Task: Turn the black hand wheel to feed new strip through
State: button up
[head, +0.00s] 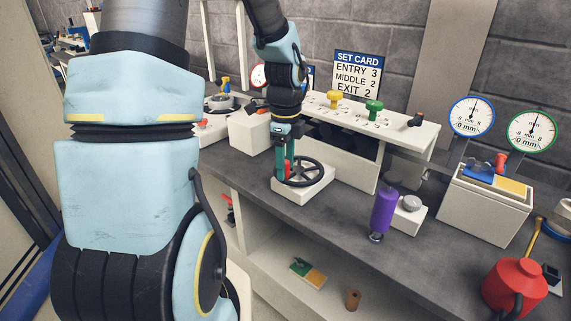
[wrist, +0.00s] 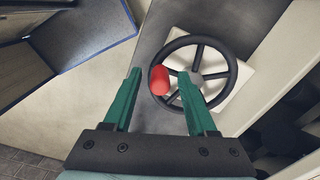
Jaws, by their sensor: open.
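The black hand wheel (head: 311,172) lies flat on a white block on the grey bench. It has several spokes and a red knob (head: 287,170) standing at its rim. In the wrist view the wheel (wrist: 228,62) shows from above, with the red knob (wrist: 159,80) on the left part of the rim. My gripper (head: 288,165) points down over the wheel's near left side. In the wrist view its green fingers (wrist: 160,78) are apart, one on each side of the knob. The right finger overlaps the wheel's hub. I cannot tell whether either finger touches the knob.
A white rack with a yellow knob (head: 334,98) and a green knob (head: 374,106) stands behind the wheel. A purple cylinder (head: 383,211) stands to its right. The set card (head: 357,74) hangs on the wall. A red can (head: 514,288) is at the right.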

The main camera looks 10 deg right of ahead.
jog(key=shift+f, duration=0.15)
jog(key=shift+c, duration=0.3)
grip_shut()
